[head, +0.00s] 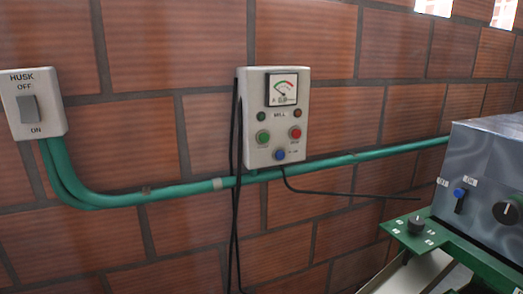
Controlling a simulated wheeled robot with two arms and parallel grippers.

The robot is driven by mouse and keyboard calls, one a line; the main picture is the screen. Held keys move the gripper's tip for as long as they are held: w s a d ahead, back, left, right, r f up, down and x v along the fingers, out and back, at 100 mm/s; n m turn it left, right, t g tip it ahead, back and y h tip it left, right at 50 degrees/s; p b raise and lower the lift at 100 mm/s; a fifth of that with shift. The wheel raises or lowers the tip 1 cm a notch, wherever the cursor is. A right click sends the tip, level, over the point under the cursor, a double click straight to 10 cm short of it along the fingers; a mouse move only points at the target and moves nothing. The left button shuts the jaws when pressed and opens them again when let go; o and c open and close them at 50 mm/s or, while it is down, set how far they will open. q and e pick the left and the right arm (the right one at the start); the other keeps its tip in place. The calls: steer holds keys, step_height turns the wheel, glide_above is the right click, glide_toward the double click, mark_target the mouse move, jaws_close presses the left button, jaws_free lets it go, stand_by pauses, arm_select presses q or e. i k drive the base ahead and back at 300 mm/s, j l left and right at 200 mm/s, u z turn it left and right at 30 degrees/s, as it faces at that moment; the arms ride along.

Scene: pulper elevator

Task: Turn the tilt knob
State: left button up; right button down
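A black knob (416,224) stands on a green plate (440,238) at the lower right, with small white labels around it. A second dark round knob (508,210) is on the front of the grey metal box (480,165) at the right edge, partly cut off by the picture. I cannot tell from the labels which one is the tilt knob. Neither of my grippers shows in the head view.
A mill control box (277,115) with a gauge and buttons hangs on the brick wall. A husk switch (33,103) is at the left. A green pipe (200,188) runs along the wall. Black cables (235,200) hang down.

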mark_target(416, 224)
steer(key=z, duration=1.5)
